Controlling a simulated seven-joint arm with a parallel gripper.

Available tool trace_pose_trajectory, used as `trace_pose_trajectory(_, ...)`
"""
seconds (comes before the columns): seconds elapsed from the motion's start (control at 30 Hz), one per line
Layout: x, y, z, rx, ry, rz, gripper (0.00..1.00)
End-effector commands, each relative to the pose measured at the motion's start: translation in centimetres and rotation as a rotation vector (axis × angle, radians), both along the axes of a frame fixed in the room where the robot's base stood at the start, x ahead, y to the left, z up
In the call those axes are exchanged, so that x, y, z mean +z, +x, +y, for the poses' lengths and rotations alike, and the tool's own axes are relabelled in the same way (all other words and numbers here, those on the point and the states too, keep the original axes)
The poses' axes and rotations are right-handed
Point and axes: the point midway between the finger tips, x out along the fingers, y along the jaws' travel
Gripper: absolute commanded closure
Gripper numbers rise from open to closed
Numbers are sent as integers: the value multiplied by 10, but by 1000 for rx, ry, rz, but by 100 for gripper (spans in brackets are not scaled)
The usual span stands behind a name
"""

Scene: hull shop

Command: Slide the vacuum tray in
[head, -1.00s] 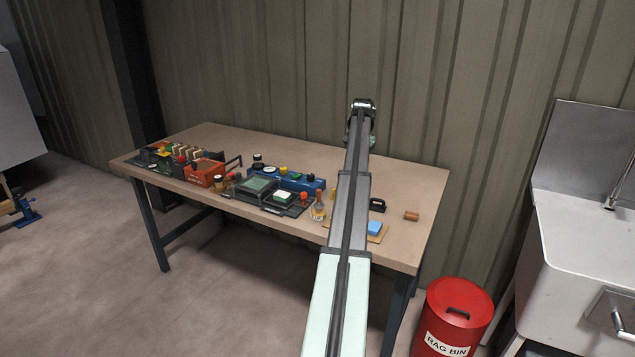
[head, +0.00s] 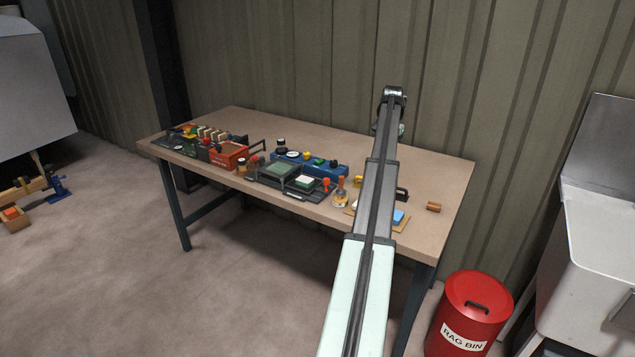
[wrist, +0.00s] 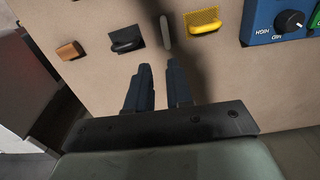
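I cannot tell for certain which item is the vacuum tray. A blue unit (head: 318,166) with knobs stands toward the middle of the bench, and its corner with a HIGH/MED dial shows in the wrist view (wrist: 268,24). In the wrist view my gripper (wrist: 154,80) is open and empty, pointing at the bench. Its fingers are apart and touch nothing visible. In the head view my arm reaches over the bench's right part, and the fingertips cannot be made out.
A wooden block (wrist: 69,51), a black-handled tool (wrist: 126,40) and a yellow tool (wrist: 203,21) lie past my fingers. The red box (head: 230,155) and several small parts crowd the bench's left. The bench (head: 448,175) is bare at far right. A red rag bin (head: 474,305) stands on the floor.

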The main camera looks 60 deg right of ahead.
Motion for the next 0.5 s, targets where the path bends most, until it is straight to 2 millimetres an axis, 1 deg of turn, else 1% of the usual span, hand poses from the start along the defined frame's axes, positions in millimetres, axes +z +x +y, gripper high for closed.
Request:
trace_pose_trajectory(0.03, -3, -10, 6, -8, 1, 0, 85)
trace_pose_trajectory(0.07, -5, -14, 10, -11, 2, 1, 88)
trace_pose_trajectory(0.1, -7, -20, 18, -15, 3, 0, 91)
trace_pose_trajectory(0.17, -12, -27, 33, -17, 9, -16, 97)
trace_pose_trajectory(0.2, -15, -30, 44, -16, 14, -37, 100)
trace_pose_trajectory(0.23, -17, -30, 52, -15, 15, -57, 100)
trace_pose_trajectory(0.37, -25, -26, 83, 20, 6, -163, 100)
trace_pose_trajectory(0.5, -27, -10, 112, 122, -34, -307, 100)
